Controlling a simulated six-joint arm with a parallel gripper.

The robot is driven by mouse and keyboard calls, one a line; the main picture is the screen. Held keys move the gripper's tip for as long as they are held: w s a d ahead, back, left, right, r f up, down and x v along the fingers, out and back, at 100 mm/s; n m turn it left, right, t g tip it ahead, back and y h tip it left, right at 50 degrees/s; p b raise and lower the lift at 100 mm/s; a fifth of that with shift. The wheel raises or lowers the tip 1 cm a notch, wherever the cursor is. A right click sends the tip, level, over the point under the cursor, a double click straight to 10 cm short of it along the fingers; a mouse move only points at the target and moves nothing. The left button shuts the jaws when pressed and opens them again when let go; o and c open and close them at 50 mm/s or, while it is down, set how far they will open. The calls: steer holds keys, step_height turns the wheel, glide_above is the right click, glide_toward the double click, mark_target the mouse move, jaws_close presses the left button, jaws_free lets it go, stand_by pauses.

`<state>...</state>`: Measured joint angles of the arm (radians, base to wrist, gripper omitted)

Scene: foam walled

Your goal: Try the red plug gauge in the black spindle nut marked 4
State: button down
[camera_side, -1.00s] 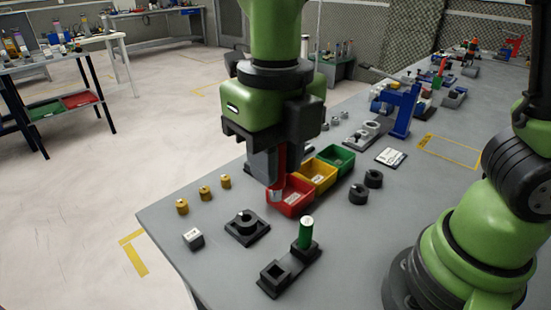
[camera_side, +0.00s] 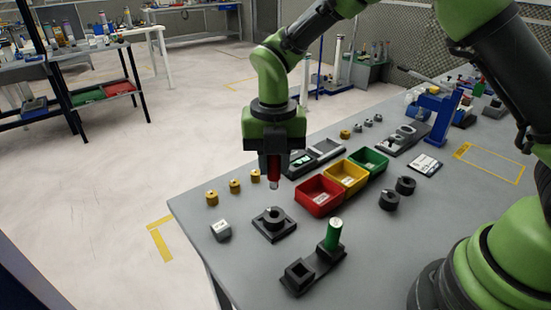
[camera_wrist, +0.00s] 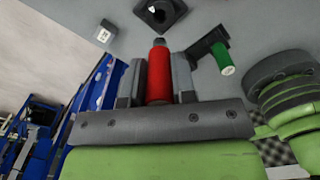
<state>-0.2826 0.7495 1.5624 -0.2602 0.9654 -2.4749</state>
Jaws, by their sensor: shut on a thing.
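The red plug gauge (camera_side: 274,166) is clamped in my gripper (camera_side: 274,173), with its grey tip pointing down. In the wrist view the gauge (camera_wrist: 159,78) stands between the two grey fingers. A black nut (camera_side: 273,215) sits on a square black plate (camera_side: 284,233) below and nearer the side camera; the gauge is clear of it. The plate (camera_wrist: 178,7) is at the top of the wrist view, ahead of the gauge tip and partly cut off. Two more black nuts (camera_side: 389,199) (camera_side: 405,185) stand to the right. I cannot read a 4 on any nut.
A green gauge (camera_side: 333,235) stands upright in a black two-socket holder (camera_side: 299,276). Red (camera_side: 319,211), yellow and green bins stand right of my gripper. Brass pieces (camera_side: 234,186) and a labelled grey block (camera_side: 221,232) are left. Bare table lies front right.

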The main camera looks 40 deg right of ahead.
mark_target(274, 188)
steer(key=shift+f, duration=2.85)
steer(key=shift+f, duration=1.4)
steer(key=shift+r, duration=3.3)
